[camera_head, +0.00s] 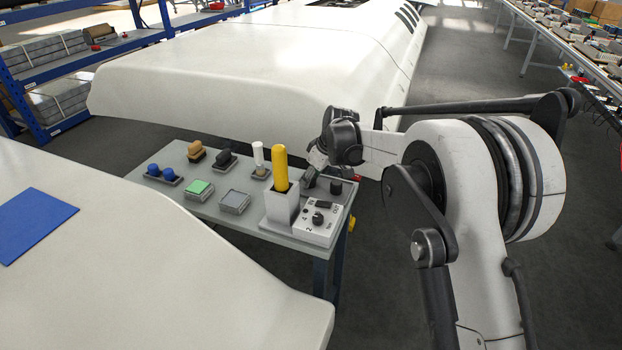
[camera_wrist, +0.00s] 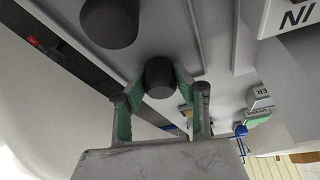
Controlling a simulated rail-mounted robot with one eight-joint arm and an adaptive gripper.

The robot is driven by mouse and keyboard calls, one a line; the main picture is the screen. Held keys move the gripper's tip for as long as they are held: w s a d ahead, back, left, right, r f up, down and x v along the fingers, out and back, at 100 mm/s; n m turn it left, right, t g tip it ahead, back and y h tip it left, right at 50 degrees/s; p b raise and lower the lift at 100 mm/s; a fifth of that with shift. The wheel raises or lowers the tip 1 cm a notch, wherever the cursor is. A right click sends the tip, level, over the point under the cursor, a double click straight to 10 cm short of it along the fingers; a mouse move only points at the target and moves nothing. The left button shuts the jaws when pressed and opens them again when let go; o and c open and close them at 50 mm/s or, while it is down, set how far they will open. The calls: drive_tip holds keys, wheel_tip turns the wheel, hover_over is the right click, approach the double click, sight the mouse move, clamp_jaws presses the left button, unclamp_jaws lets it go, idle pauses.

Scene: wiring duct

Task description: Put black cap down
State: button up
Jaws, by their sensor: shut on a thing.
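My gripper (camera_wrist: 160,88) is shut on a small black cap (camera_wrist: 160,75), which sits between its green-lined fingers in the wrist view. The cap is close to the grey tabletop; whether it touches the top cannot be told. In the head view my gripper (camera_head: 311,176) is low over the right end of the grey table (camera_head: 245,220), behind the white control box, and the held cap is not clearly visible there. A second dark cylinder (camera_head: 336,187) stands to its right on the table; a dark cylinder also shows in the wrist view (camera_wrist: 108,22).
A yellow cylinder (camera_head: 281,168) stands in a grey holder (camera_head: 281,206). The white control box (camera_head: 308,222) with a knob is in front of my gripper. Green (camera_head: 198,189) and grey (camera_head: 234,201) blocks, blue knobs (camera_head: 161,174) and brushes fill the left. Large white body panels flank the table.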

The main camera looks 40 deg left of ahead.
drive_tip(key=shift+f, duration=0.1)
drive_tip(key=o, duration=0.3)
drive_tip(key=shift+f, duration=0.1)
drive_tip(key=o, duration=0.5)
drive_tip(key=shift+c, duration=0.2)
drive_tip(key=shift+r, duration=0.3)
drive_tip(key=p+v, duration=0.1)
drive_tip(key=v, duration=1.1)
drive_tip(key=shift+d, duration=0.1)
